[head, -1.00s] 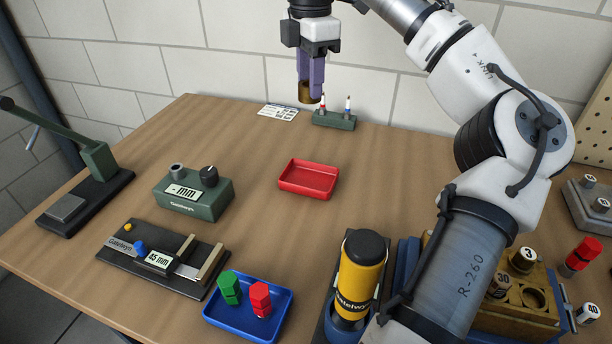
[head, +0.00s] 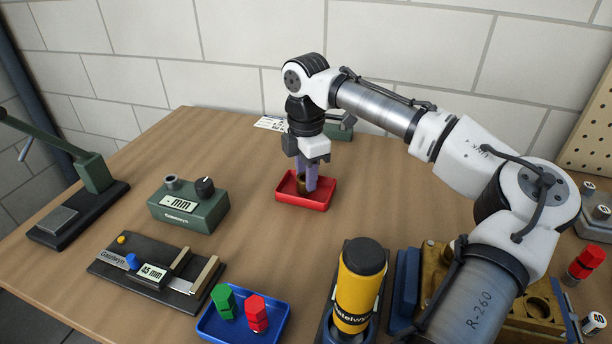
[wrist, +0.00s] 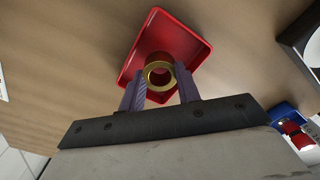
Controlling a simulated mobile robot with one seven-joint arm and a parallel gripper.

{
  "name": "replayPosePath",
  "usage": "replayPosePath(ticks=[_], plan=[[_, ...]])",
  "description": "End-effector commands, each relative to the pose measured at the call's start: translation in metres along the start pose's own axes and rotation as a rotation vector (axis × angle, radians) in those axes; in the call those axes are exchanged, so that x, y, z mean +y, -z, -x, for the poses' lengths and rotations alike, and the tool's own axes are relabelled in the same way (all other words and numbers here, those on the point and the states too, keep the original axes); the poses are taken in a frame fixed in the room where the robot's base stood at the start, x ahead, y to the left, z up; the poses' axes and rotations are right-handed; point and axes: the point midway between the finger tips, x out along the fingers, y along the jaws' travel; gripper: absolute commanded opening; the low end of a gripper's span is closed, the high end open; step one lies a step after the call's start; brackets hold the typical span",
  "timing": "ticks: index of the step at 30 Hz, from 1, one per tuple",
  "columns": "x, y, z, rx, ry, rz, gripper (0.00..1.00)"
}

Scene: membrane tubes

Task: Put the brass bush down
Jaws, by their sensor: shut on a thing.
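The brass bush (wrist: 148,74) is a short golden ring, held between the purple fingers of my gripper (wrist: 160,90). In the head view my gripper (head: 306,184) points down at the red tray (head: 318,203), and the brass bush (head: 299,177) shows between the fingers, at or just above the tray. The red tray (wrist: 186,38) lies behind the bush in the wrist view, otherwise empty. I cannot tell whether the bush touches the tray floor.
A green gauge box (head: 185,212) stands left of the red tray. A blue tray (head: 215,328) with green and red pieces lies in front, beside a yellow cylinder (head: 358,290). A green stand (head: 345,130) is behind my gripper.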

Motion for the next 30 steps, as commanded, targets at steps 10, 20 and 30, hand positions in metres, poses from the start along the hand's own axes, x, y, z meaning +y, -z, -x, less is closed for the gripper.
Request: replayPosePath(ticks=[10, 20, 30], plan=[[0.0001, 0.0002, -0.0104, 0.0, -0.001, 0.001, 0.05], [0.0, 0.0001, -0.0135, 0.0, 0.0, 0.0, 0.54], [0.0, 0.0, -0.0111, -0.002, -0.001, 0.001, 0.54]])
